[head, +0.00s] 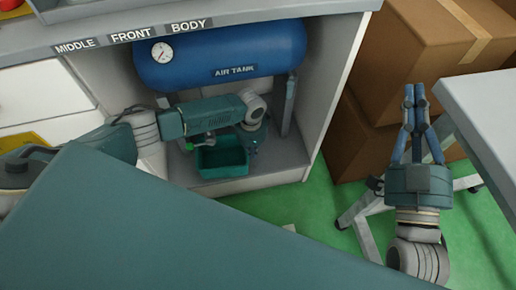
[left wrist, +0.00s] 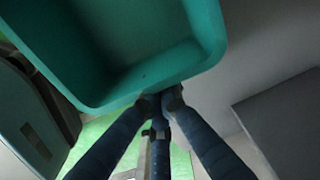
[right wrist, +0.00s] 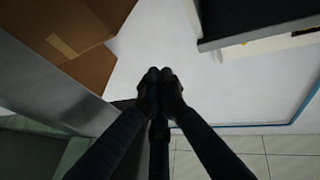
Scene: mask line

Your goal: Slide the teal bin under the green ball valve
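The teal bin (head: 222,158) stands on the floor of the cabinet, below the blue air tank (head: 220,55). A small green part (head: 188,146), perhaps the handle of the green ball valve, shows beside the bin's upper left, partly hidden by my left arm. I cannot tell whether the bin is under the valve. My left gripper is mostly hidden in the head view. In the left wrist view my left gripper (left wrist: 163,98) is shut at the rim of the teal bin (left wrist: 125,80), its tips slightly apart on the wall. My right gripper (head: 414,92) is shut and empty.
Cabinet walls (head: 338,85) close in the tank space on both sides. Brown boxes (head: 405,55) stand at the right behind my right gripper. A white table (head: 495,115) is at the right edge. Green floor (head: 300,210) lies open before the cabinet.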

